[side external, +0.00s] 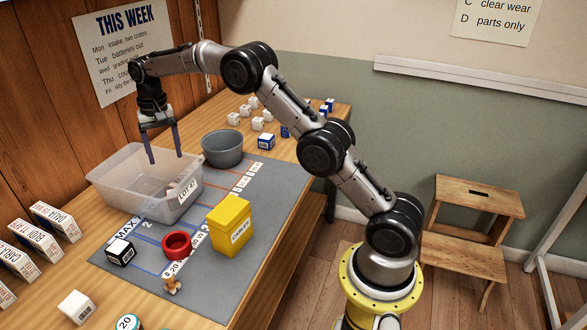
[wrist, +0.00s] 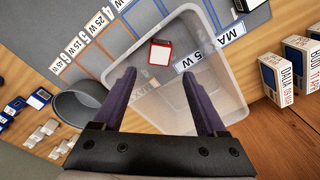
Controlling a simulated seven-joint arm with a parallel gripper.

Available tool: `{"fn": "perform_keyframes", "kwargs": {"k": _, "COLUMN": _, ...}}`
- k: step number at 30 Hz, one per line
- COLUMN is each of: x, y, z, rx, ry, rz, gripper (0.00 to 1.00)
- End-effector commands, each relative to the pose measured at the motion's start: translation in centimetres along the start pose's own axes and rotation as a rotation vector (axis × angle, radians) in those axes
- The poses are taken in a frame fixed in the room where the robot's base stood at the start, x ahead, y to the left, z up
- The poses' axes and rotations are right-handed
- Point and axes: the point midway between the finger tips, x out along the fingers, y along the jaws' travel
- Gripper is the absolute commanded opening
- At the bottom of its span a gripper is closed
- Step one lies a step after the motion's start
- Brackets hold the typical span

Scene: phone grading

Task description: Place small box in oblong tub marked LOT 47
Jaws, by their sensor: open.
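The oblong translucent tub (side external: 120,178) marked LOT 47 stands on the grey mat and wood surface; its label (side external: 187,190) faces the mat. A small red-and-white box (wrist: 160,53) lies inside the tub, apart from my fingers in the wrist view. In the side view it shows only faintly through the tub wall behind the label. My gripper (side external: 165,158) is open and empty, pointing down over the tub. Its two fingers also show spread apart in the wrist view (wrist: 158,74).
A grey round bowl (side external: 222,149) stands close behind the tub. A yellow box (side external: 229,226), a red ring-shaped dish (side external: 178,244) and a black-and-white box (side external: 120,251) are on the mat. Upright cartons (side external: 55,221) stand left; several small cubes (side external: 257,124) are at the back.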

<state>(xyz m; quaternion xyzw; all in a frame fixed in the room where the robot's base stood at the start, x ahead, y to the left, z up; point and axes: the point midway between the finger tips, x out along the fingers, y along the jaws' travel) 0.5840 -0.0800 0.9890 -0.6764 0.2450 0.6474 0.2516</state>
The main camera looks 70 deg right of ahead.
Motion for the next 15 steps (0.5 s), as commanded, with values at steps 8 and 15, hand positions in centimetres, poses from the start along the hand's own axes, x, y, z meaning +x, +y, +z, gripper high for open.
{"fn": "perform_keyframes", "kwargs": {"k": 8, "x": -10.4, "y": 3.0, "z": 7.6, "rx": -0.171, "ry": 0.096, "rz": -0.058, "gripper": 0.74}}
{"fn": "perform_keyframes", "kwargs": {"k": 15, "x": -15.7, "y": 7.2, "z": 15.6, "rx": -0.319, "ry": 0.181, "rz": -0.098, "gripper": 0.74}}
